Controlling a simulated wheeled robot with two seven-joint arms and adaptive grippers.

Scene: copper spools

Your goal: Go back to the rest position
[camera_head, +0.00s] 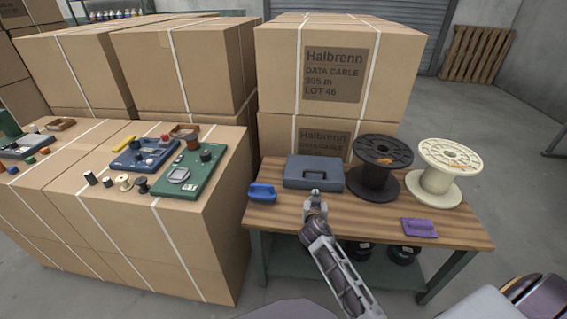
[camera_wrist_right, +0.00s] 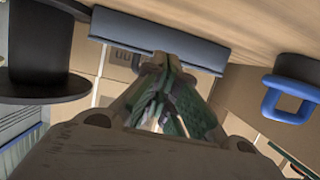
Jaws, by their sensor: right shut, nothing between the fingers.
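My right gripper (camera_head: 315,200) is shut and empty, above the front middle of the wooden workbench (camera_head: 290,209). It appears just in front of the grey-blue case (camera_head: 313,172), apart from the spools. In the right wrist view the fingers of my right gripper (camera_wrist_right: 168,95) are together, with the case (camera_wrist_right: 150,32) beyond them. A black spool (camera_head: 376,180) and a cream spool (camera_head: 436,184) stand upright on the bench, right of the case. The black spool also shows in the right wrist view (camera_wrist_right: 40,45). My left gripper is not seen.
A blue handled item (camera_head: 262,193) lies at the bench's left and a purple one (camera_head: 419,228) at its front right. Tall cartons (camera_head: 278,70) stand behind. Lower cartons (camera_head: 90,215) at left carry trays and small parts. Floor is clear at right.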

